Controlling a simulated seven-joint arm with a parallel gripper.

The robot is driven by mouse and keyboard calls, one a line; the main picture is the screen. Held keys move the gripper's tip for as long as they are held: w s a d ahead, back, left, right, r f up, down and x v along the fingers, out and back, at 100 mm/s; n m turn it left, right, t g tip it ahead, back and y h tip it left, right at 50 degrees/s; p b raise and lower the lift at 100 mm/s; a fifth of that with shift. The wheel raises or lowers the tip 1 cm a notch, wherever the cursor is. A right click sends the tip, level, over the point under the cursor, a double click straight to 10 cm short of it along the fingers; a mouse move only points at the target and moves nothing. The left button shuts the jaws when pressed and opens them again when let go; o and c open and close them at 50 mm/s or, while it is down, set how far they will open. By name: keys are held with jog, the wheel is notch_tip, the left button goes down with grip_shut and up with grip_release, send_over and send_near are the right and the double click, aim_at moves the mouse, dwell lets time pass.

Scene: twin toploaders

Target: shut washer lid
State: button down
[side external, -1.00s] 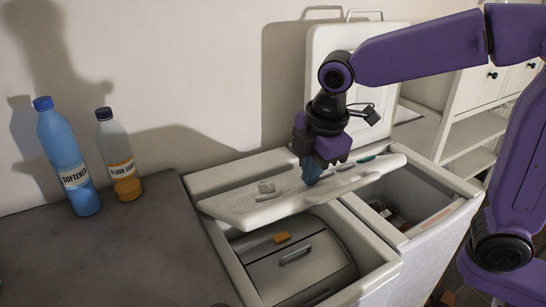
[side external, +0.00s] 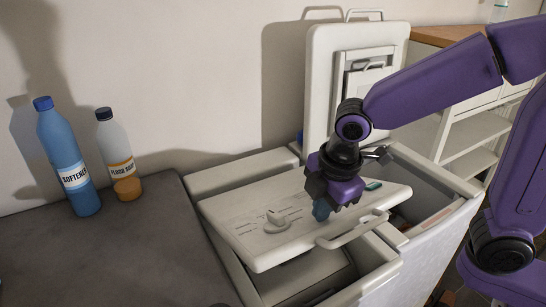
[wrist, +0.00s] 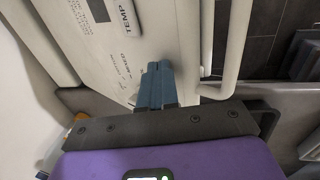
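The washer lid (side external: 300,222) is a white panel with a dial, printed marks and a bar handle (side external: 352,230) on its front edge. It is tilted partly down over the left tub, with a gap under its front edge. My gripper (side external: 321,210) is above the lid, its teal fingertips at the top face near the handle. In the wrist view the fingers (wrist: 157,85) are together with nothing between them, against or just over the lid (wrist: 120,45) beside its handle (wrist: 236,45). Exact contact is hard to tell. Most of the tub interior is hidden.
A second white lid (side external: 318,85) stands upright at the back, behind my gripper. The right tub (side external: 432,200) is open. A blue softener bottle (side external: 66,155) and a floor soap bottle (side external: 120,155) stand on the grey counter (side external: 110,250) at left, clear of the arm.

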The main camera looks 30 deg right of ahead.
aim_at(339, 229)
jog(key=s+f, duration=0.4)
jog(key=f, duration=0.4)
jog(key=shift+f, duration=0.3)
jog(key=shift+w, duration=0.1)
jog(key=shift+w+v, duration=0.25)
jog(key=shift+v, duration=1.05)
jog(key=shift+w+v, duration=0.3)
jog(key=shift+v, duration=1.05)
jog(key=shift+w+v, duration=0.25)
jog(key=shift+v, duration=1.05)
jog(key=shift+d+r, duration=0.1)
jog(key=shift+r, duration=0.05)
jog(key=shift+s+d, duration=0.15)
jog(key=shift+d, duration=0.4)
jog(key=s+d+m+g, duration=0.2)
jog(key=s+d+m, duration=0.3)
jog(key=s+d, duration=1)
jog(key=shift+d, duration=0.35)
